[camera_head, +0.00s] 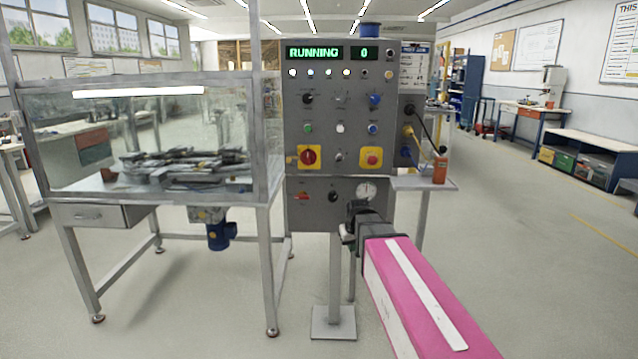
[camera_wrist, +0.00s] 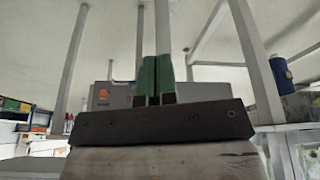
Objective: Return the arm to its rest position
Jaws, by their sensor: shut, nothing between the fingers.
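My pink and white arm (camera_head: 415,290) reaches up from the lower right in the head view. It ends in my dark gripper (camera_head: 348,232), which appears in front of the lower part of the grey control panel (camera_head: 322,214), just below a round gauge (camera_head: 366,190). Its fingertips are small and hard to make out there. In the wrist view my gripper (camera_wrist: 154,80) shows two green fingers side by side, shut with nothing between them. I cannot tell from the head view how far the gripper is from the panel.
The panel's display (camera_head: 314,53) reads RUNNING and 0. A glass-walled machine enclosure (camera_head: 62,140) on a metal frame stands left of the panel. A small side shelf (camera_head: 420,184) holds an orange item (camera_head: 440,171). Open floor (camera_head: 530,260) lies to the right.

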